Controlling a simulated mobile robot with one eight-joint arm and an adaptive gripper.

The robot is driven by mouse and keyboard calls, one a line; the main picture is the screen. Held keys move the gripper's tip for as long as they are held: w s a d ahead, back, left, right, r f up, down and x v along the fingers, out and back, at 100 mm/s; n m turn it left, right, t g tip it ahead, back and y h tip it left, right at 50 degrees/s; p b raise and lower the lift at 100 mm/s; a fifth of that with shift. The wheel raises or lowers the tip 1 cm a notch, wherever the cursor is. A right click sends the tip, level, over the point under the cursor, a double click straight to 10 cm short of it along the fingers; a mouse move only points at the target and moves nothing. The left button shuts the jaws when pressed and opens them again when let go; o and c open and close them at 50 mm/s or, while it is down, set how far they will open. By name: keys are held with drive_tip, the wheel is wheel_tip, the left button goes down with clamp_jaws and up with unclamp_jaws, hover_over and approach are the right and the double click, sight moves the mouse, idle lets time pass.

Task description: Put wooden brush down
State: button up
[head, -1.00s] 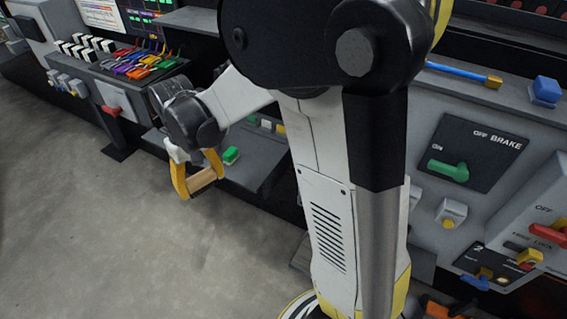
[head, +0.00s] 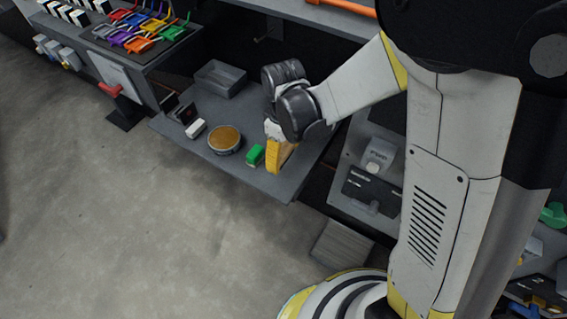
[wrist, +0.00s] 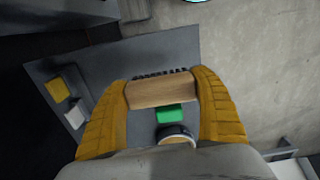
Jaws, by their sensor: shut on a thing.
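The wooden brush (wrist: 161,90) lies crosswise between the two yellow fingers of my gripper (wrist: 160,78) in the wrist view. The fingers are shut on its wooden block, and its dark bristles show along the far edge. In the head view my gripper (head: 281,154) is over the right part of a grey shelf (head: 235,176), beside a green block (head: 256,155). The brush is hidden there behind the finger and wrist. I cannot tell whether the brush touches the shelf.
A round tin with a tan top (head: 224,139), a white block (head: 195,128) and a grey open tray (head: 220,78) stand on the shelf. Colored padlocks (head: 140,27) sit on a rack at the upper left. The floor (head: 110,215) in front is clear.

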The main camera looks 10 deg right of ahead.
sight(284, 175)
drive_tip(key=f, duration=0.3)
drive_tip(key=shift+s+b, duration=0.2)
drive_tip(key=shift+b, duration=0.2)
drive_tip(key=shift+f+b, duration=0.75)
drive_tip(key=shift+f, duration=1.1)
drive_tip(key=shift+f, duration=0.15)
drive_tip(key=o, duration=1.4)
